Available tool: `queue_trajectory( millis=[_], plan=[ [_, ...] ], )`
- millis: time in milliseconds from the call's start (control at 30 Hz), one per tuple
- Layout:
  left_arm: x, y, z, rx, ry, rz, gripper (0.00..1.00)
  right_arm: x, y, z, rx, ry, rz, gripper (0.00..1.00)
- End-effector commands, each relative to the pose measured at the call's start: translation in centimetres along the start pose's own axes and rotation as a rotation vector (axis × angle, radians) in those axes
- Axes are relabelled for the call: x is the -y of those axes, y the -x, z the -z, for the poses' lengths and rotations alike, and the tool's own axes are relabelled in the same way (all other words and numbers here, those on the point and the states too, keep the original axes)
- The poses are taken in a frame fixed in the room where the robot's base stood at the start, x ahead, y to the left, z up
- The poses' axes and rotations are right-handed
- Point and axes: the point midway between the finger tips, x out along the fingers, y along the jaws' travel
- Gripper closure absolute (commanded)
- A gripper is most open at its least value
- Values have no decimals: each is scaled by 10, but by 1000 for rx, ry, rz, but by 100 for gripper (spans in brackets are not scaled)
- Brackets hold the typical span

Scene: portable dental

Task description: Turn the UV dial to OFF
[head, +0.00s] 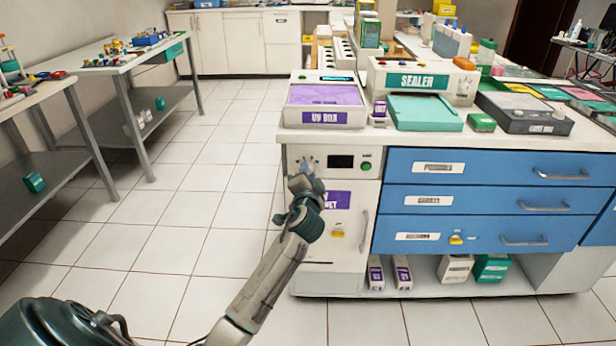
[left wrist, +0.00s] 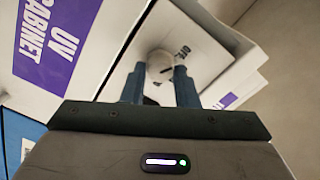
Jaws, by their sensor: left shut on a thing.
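The UV cabinet (head: 330,240) is a white unit with a purple label under the counter. Its control panel has a dark display (head: 341,162) and a green button (head: 366,166). The UV dial (left wrist: 160,66) is a round white knob with a dark mark, between my left fingers in the left wrist view. My left gripper (left wrist: 160,80) is shut on the dial, one blue finger on each side. In the head view my left gripper (head: 305,180) reaches the panel's left part and mostly hides the dial. My right gripper is not in view.
Blue drawers (head: 480,200) with handles stand right of the cabinet. A UV box (head: 325,101) and a sealer (head: 424,85) sit on the counter above. A grey workbench (head: 120,65) stands at the left, with open tiled floor between.

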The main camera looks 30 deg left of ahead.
Motion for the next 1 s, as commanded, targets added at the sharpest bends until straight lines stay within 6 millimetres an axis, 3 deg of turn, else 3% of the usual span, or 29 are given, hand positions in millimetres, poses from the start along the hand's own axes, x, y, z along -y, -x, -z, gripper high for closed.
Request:
queue_trajectory(
  millis=[300,333,400,433,767,1000],
  plan=[
    [-1,0,-1,2,2,-2,96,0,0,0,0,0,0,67],
    [-1,0,-1,2,2,-2,67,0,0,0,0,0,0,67],
    [-1,0,-1,1,1,-2,53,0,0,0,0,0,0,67],
    [-1,0,-1,1,1,-2,51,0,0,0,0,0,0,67],
    [-1,4,0,0,0,-1,51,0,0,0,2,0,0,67],
    [-2,43,0,0,3,-4,51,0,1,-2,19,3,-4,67]
  ],
)
